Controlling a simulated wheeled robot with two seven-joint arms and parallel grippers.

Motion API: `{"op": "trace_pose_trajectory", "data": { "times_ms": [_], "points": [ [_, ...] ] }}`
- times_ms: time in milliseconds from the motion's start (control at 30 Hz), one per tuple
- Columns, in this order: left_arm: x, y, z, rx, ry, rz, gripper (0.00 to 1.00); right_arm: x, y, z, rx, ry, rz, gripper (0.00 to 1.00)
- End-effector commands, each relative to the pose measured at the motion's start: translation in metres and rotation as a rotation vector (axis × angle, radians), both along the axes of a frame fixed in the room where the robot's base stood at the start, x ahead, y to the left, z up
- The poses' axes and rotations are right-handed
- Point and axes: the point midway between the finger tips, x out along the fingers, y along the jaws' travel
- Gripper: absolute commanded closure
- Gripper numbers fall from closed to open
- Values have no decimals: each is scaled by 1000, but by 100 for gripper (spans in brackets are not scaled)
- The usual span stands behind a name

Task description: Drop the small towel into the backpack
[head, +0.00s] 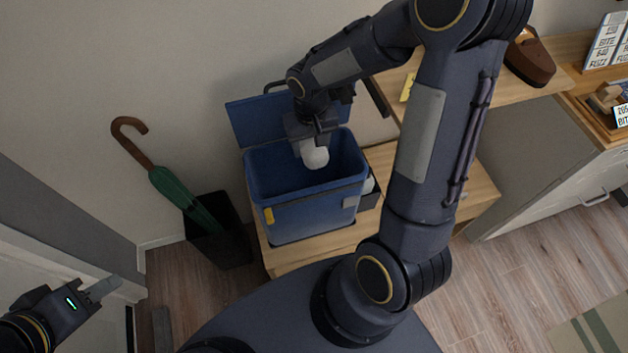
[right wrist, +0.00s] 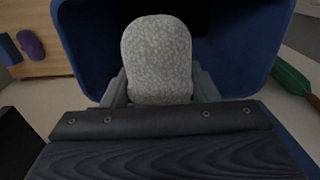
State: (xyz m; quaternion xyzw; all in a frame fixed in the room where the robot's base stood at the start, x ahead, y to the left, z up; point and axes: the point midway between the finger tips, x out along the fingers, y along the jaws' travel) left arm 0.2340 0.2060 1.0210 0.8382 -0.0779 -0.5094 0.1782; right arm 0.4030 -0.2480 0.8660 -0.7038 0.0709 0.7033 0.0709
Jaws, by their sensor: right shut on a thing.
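The backpack (head: 308,215) is a blue, box-shaped bag standing open on a low wooden surface, its flap (head: 258,122) raised at the back. My right gripper (head: 316,146) points down over its opening, shut on the small towel (head: 315,157), a whitish rolled bundle. In the right wrist view the towel (right wrist: 157,60) looks speckled grey between the fingers, with the backpack's blue walls (right wrist: 85,45) around it. The towel is at about the height of the rim; its exact depth is hard to tell. My left gripper (head: 103,288) is at the lower left, far from the backpack; its finger gap is unclear.
A dark bin (head: 222,232) with a green umbrella (head: 180,195) stands left of the backpack. A wooden desk at the right carries a brown shoe-like item (head: 530,57) and signs (head: 606,42). Wall lies behind; wooden floor (head: 520,275) is open at lower right.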

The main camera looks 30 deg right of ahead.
Motion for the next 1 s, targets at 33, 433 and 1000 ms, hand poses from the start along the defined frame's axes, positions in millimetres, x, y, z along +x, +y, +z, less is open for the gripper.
{"op": "trace_pose_trajectory", "data": {
  "times_ms": [33,433,1000],
  "points": [
    [0,0,-8,0,0,0,64,0,0,-10,0,1,0,70],
    [0,0,-37,0,0,0,64,0,0,-49,1,0,1,70],
    [0,0,-36,0,0,0,64,0,0,-49,0,0,0,20]
  ]
}}
